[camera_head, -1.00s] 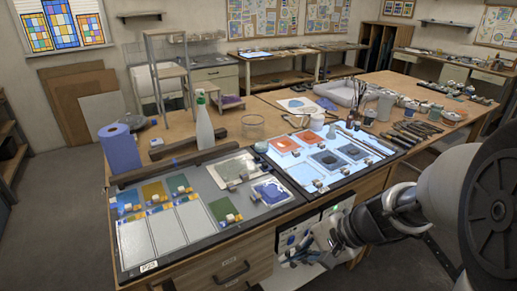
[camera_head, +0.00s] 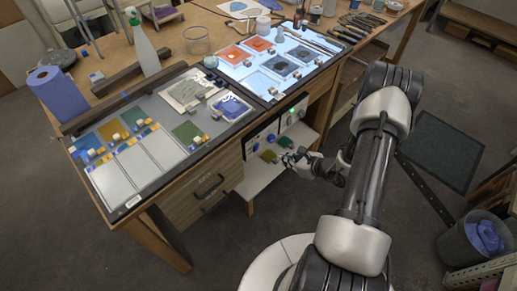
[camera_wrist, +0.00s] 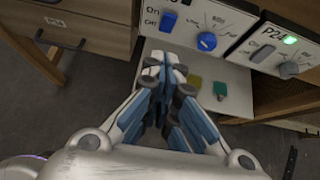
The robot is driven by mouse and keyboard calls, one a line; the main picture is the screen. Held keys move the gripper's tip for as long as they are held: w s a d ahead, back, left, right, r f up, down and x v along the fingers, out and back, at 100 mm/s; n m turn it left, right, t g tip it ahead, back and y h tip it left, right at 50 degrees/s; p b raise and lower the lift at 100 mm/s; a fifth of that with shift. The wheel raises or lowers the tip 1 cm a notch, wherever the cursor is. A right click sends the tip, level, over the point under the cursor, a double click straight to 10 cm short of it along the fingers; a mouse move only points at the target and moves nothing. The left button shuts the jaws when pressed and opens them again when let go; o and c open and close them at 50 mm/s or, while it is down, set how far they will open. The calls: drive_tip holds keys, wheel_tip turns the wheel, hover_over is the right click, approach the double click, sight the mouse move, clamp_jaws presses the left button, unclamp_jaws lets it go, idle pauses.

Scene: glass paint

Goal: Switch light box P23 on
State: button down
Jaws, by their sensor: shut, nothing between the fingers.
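Light box P23 (camera_head: 140,163) is the left, unlit panel on the bench, with coloured glass pieces and pale sheets on it. Its label sits at the near corner.
The lit light box (camera_head: 273,64) is to the right. A low white shelf (camera_head: 256,176) under the panels holds small yellow and green pieces. Wooden drawers (camera_head: 207,187) stand left of the panels. A grey bin (camera_head: 478,240) stands at the right. The floor in front is mostly clear.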

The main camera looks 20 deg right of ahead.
drive_tip(key=shift+s+d+f+m, duration=0.2)
drive_tip(key=shift+d+f+m, duration=0.1)
drive_tip(key=shift+f, duration=0.2)
drive_tip(key=shift+w+a, duration=0.1)
drive_tip(key=b, duration=0.3)
approach(256, 150)
wheel_tip(256, 150, down, 3)
drive_tip(key=w, duration=0.2)
drive_tip(key=shift+w+a, duration=0.6)
drive_tip(key=shift+w, duration=0.1)
drive_tip(key=shift+r, duration=0.1)
